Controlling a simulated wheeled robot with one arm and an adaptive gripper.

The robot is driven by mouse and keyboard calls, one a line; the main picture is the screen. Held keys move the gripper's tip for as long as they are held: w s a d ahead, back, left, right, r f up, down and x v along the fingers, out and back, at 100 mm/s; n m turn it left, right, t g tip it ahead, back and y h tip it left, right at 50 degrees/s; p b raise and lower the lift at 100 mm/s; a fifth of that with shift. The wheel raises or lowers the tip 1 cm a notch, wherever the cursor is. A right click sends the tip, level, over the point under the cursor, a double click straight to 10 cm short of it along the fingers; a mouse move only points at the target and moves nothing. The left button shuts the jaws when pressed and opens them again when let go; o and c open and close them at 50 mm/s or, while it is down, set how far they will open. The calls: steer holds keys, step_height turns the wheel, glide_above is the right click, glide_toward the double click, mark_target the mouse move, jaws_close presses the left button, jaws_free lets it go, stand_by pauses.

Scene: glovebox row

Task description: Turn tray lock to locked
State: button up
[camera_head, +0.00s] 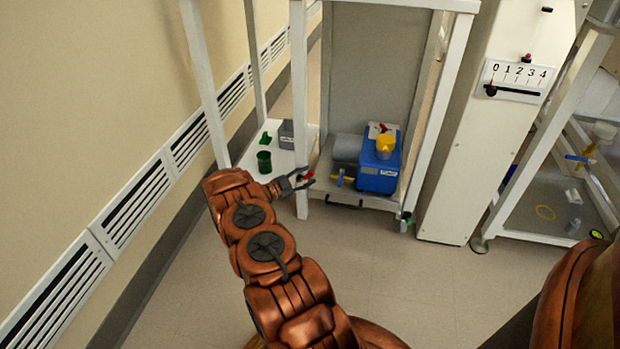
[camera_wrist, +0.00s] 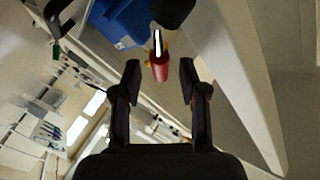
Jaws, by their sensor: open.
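A small red knob (camera_head: 309,176) sits by the white front post of the middle bay. It may be the tray lock; I see no label on it. In the wrist view the red knob (camera_wrist: 160,72) lies between the fingertips, with a pale bar and a dark part above it. My gripper (camera_head: 304,180) is open in the head view, its fingers on either side of the knob. In the wrist view my gripper (camera_wrist: 160,78) shows gaps on both sides of the knob. I cannot tell which position the knob is in.
A blue box (camera_head: 378,172) with a yellow cup (camera_head: 386,146) stands right of the gripper, near a yellow-and-blue lever (camera_head: 342,179). A green cup (camera_head: 264,162) stands on the left shelf. A white post (camera_head: 299,90) is close to the gripper. The floor in front is clear.

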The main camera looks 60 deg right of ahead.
steer(key=shift+x, duration=0.9)
jaws_close()
